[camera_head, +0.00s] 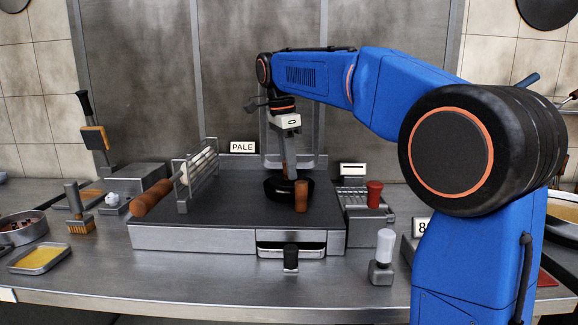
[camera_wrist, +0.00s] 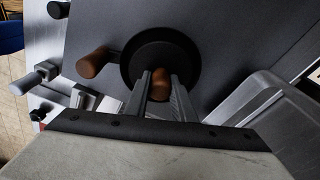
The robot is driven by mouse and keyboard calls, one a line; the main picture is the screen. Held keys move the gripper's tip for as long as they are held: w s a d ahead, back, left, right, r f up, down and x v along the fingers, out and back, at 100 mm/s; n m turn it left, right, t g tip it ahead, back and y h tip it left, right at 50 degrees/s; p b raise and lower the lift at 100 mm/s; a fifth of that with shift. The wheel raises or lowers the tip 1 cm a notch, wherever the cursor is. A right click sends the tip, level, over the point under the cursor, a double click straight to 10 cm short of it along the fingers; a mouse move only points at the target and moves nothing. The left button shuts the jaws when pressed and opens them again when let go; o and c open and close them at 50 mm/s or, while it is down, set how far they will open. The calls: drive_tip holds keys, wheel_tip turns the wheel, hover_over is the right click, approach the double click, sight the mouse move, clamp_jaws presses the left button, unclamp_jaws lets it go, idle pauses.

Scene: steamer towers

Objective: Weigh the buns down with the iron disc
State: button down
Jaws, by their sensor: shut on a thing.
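The dark round iron disc (camera_wrist: 160,55) lies inside a black shallow pan (camera_wrist: 126,65), seen from above in the wrist view. A brown wooden knob (camera_wrist: 160,78) stands up from the disc. My gripper (camera_wrist: 160,85) is shut on this knob. In the head view my gripper (camera_head: 289,176) points down into the pan (camera_head: 272,190), which sits on the dark griddle plate (camera_head: 235,205). The pan's wooden handle (camera_head: 301,197) sticks out toward the front. I cannot see any buns; whatever lies under the disc is hidden.
A red-handled tool (camera_head: 375,192) and a grate (camera_head: 352,198) are on the right. Much of the griddle's middle is clear.

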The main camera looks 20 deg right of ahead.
drive_tip(key=shift+f, duration=0.2)
drive_tip(key=c, duration=1.4)
unclamp_jaws()
